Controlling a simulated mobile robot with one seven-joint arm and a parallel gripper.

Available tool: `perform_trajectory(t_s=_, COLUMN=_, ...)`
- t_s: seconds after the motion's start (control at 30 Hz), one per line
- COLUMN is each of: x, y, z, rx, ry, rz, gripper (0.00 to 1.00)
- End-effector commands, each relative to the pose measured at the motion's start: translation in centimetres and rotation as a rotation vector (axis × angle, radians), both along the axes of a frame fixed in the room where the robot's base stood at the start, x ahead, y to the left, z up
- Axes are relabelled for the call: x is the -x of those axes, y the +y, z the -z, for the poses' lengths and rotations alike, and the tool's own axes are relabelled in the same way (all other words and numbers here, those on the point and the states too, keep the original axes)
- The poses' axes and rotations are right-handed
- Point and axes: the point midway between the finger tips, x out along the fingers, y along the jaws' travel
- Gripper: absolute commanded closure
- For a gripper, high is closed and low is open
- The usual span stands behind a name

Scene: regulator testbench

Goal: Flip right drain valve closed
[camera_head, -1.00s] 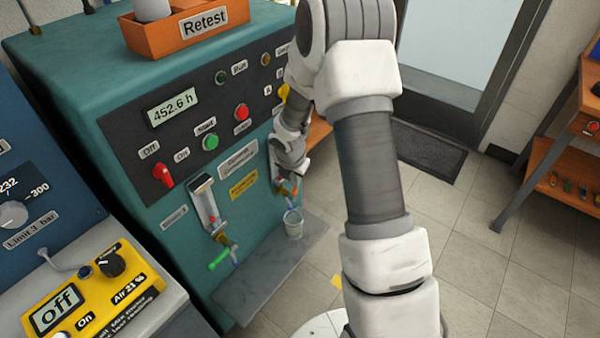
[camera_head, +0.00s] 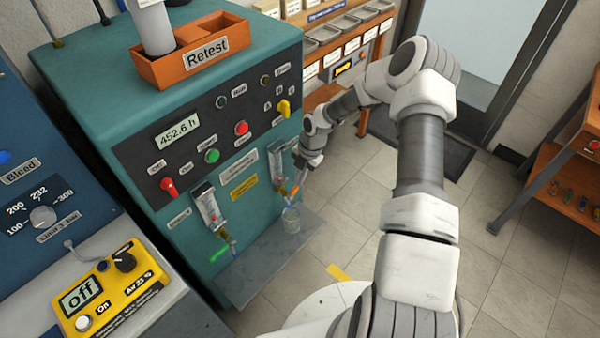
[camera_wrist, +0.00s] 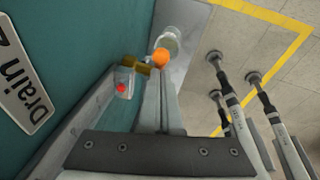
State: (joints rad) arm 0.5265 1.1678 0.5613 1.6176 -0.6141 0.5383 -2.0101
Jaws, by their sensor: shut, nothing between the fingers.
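The right drain valve has a brass body (camera_wrist: 136,64) and an orange handle end (camera_wrist: 160,57) in the wrist view. Its brass part (camera_head: 283,188) shows small below the right flow meter (camera_head: 277,163) on the teal bench in the head view. My gripper (camera_wrist: 159,78) is shut and empty. Its fingertips are just below the orange end in the wrist view; I cannot tell whether they touch it. In the head view my gripper (camera_head: 297,182) is at the bench's right edge, beside the valve. The handle's exact angle is hard to tell.
A clear cup (camera_head: 291,219) stands under the valve on a grey shelf (camera_head: 262,262). The left drain valve has a green handle (camera_head: 220,251). An orange Retest bin (camera_head: 190,65) sits on top of the bench. Open floor lies to the right.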

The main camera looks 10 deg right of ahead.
Motion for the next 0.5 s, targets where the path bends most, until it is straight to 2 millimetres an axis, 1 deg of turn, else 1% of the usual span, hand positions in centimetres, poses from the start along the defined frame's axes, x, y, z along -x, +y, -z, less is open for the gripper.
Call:
perform_trajectory(t_s=0.37, x=-1.1, y=-1.5, z=2.5, rx=-0.268, ry=0.172, rz=0.004, gripper=1.0)
perform_trajectory(t_s=0.5, x=-1.3, y=-1.9, z=2.9, rx=-0.253, ry=0.167, rz=-0.002, gripper=1.0)
